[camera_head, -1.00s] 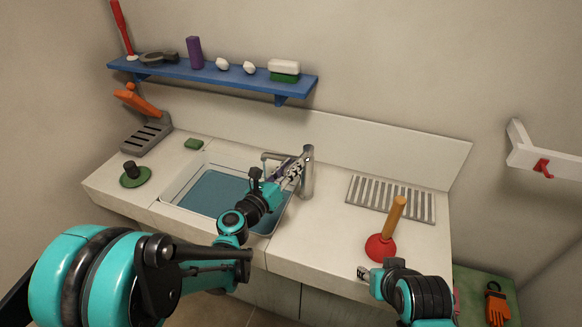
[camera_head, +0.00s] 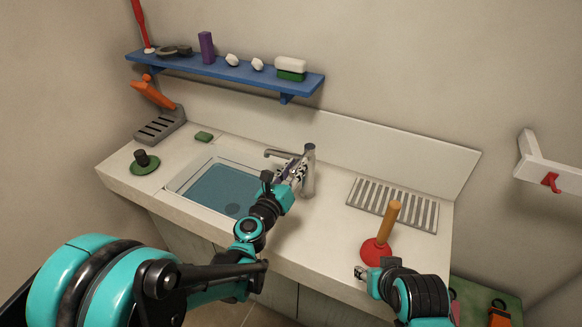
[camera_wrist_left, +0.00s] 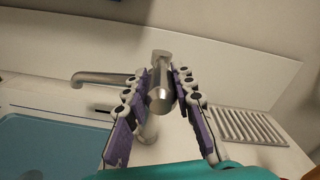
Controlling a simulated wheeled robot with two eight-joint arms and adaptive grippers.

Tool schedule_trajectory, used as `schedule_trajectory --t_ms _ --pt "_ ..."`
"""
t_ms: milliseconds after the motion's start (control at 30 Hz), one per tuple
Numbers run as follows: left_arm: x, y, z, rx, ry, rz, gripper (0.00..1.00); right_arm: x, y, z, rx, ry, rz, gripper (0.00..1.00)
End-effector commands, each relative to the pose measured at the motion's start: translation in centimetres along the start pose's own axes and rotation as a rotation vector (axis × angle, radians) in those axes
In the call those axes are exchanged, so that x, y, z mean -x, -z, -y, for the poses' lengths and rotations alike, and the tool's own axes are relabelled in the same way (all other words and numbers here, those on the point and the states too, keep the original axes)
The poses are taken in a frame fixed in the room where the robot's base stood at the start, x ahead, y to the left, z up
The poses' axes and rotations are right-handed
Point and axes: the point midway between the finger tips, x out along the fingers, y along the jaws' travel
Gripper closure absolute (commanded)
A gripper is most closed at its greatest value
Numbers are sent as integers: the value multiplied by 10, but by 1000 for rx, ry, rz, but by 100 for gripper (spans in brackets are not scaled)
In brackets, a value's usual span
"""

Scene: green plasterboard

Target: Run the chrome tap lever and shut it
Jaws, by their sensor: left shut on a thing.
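The chrome tap (camera_head: 309,172) stands upright on the counter behind the sink's right side, its spout (camera_head: 283,154) pointing left over the basin. In the left wrist view the lever (camera_wrist_left: 160,92) points toward the camera, between the two purple-padded fingers. My left gripper (camera_wrist_left: 160,100) is shut on the lever; in the head view the left gripper (camera_head: 295,172) is at the front of the tap and partly hides it. The sink (camera_head: 222,190) holds blue water, and no stream shows from the spout. My right gripper (camera_head: 362,273) is low at the counter's front edge, small and partly hidden.
A red plunger (camera_head: 377,251) with a wooden handle stands right of the sink, beside my right gripper. A drain grille (camera_head: 393,203) lies behind it. A blue shelf (camera_head: 225,73) hangs above. A green sponge (camera_head: 204,136) lies at the back left.

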Motion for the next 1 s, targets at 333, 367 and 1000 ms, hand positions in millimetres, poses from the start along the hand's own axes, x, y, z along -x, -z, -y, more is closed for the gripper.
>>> schedule_trajectory --t_ms 333,367,1000 --pt "0 1 1 0 3 -1 54 0 0 0 0 0 0 60" --pt "0 0 1 1 3 -1 54 0 0 0 0 0 0 60" --pt "70 0 0 0 0 0 54 0 0 0 0 0 0 60"
